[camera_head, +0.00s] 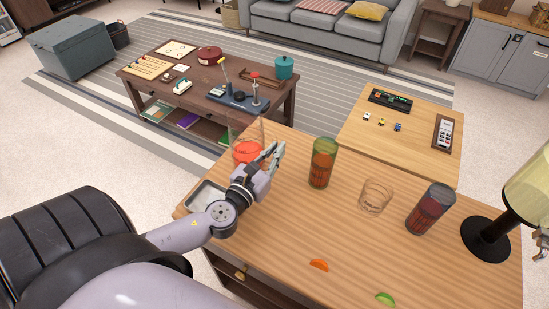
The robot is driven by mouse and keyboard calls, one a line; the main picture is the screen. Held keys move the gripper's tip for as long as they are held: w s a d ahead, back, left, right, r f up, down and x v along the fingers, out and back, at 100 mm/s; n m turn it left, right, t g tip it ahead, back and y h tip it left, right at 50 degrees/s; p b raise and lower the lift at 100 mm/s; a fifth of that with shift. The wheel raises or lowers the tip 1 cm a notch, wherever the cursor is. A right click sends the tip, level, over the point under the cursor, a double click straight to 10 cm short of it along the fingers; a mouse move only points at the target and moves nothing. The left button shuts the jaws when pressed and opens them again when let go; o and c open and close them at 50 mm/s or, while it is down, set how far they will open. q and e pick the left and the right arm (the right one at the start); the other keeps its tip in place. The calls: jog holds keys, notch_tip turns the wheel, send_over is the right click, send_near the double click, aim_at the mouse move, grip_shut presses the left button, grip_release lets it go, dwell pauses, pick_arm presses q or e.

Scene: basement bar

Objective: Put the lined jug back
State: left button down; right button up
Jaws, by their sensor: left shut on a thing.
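The clear glass jug (247,151) holds a red liquid and shows at the back left corner of the wooden bar counter (270,235). It looks roughly upright. I cannot tell whether its base touches the counter. My left gripper (275,156) is at the jug's right side, shut on it; the exact place of contact is hard to see. My left arm reaches in from the lower left, over a metal tray (206,196).
A green-and-red glass (322,163), an empty tumbler (375,196) and a dark red glass (430,208) stand to the right. A drink dispenser (486,238) is at far right. Orange (319,265) and lime (385,299) wedges lie in front. The counter's middle is clear.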

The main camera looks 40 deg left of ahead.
pick_arm(q)
jog(key=shift+w+f, duration=0.1)
jog(key=shift+f, duration=0.7)
jog(key=shift+f, duration=0.1)
jog(key=c, duration=1.7)
grip_release()
jog(key=shift+f, duration=0.1)
jog(key=s+b, duration=0.1)
jog(key=s, duration=0.2)
jog(key=s+b, duration=0.1)
jog(key=s, duration=0.3)
jog(key=s+d+b, duration=0.1)
jog(key=s, duration=0.2)
jog(key=shift+s+b, duration=0.3)
jog(key=shift+s, duration=0.05)
jog(key=shift+s+r, duration=0.2)
jog(key=shift+s, duration=0.55)
